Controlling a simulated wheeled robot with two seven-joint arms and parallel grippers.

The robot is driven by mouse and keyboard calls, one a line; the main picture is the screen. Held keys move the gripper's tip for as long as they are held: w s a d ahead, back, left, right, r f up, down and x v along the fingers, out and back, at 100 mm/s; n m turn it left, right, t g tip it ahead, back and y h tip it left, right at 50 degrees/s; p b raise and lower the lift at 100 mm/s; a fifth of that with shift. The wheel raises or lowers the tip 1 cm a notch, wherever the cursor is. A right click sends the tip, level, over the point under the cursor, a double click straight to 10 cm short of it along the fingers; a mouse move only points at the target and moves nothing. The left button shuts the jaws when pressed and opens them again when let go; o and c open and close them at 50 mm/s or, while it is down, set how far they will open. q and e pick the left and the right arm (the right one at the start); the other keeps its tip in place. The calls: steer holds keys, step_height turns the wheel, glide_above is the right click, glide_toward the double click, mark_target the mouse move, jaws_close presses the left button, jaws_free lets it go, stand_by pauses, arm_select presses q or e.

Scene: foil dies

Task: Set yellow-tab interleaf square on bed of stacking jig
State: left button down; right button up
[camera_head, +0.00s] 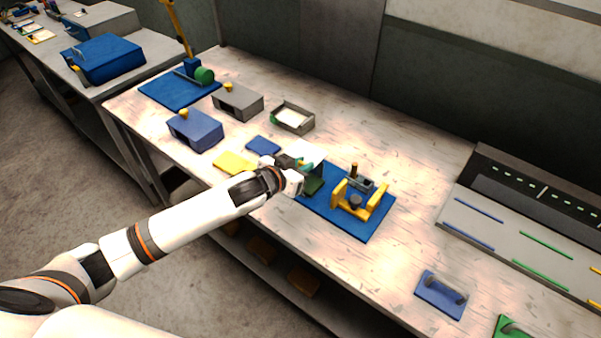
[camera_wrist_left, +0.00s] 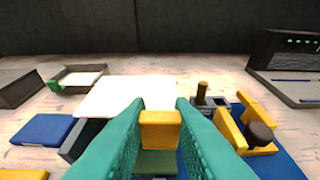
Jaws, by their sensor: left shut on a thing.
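My left gripper (camera_head: 302,164) is shut on the yellow tab (camera_wrist_left: 160,125) of a white, flat interleaf square (camera_wrist_left: 125,92). The square extends away from the teal fingers, held roughly level, and also shows in the head view (camera_head: 308,152). Below and around it is a fixture with a blue base (camera_head: 368,230). A green block (camera_head: 314,186) stands on the base just below the gripper. Yellow brackets (camera_head: 362,199) with a dark knob stand to the right of the gripper. The interleaf and fingers hide any bed beneath, and I cannot tell whether the square touches it. My right gripper is not in view.
A grey tray with a white sheet (camera_head: 292,118), a blue pad (camera_head: 263,146) and a yellow pad (camera_head: 235,163) lie to the left. Blue (camera_head: 196,131) and grey (camera_head: 238,103) boxes stand farther left. A blue handled plate (camera_head: 441,294) lies front right. Table between fixture and plate is clear.

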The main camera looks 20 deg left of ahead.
arm_select(q)
step_height(320, 180, down, 3)
steer(key=shift+f, duration=0.1)
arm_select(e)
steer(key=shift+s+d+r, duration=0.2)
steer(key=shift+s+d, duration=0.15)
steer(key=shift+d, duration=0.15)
arm_select(q)
steer(key=shift+s, duration=0.1)
steer(key=shift+f, duration=0.25)
steer(key=c, duration=1.3)
jaws_free()
steer(key=shift+o, duration=0.2)
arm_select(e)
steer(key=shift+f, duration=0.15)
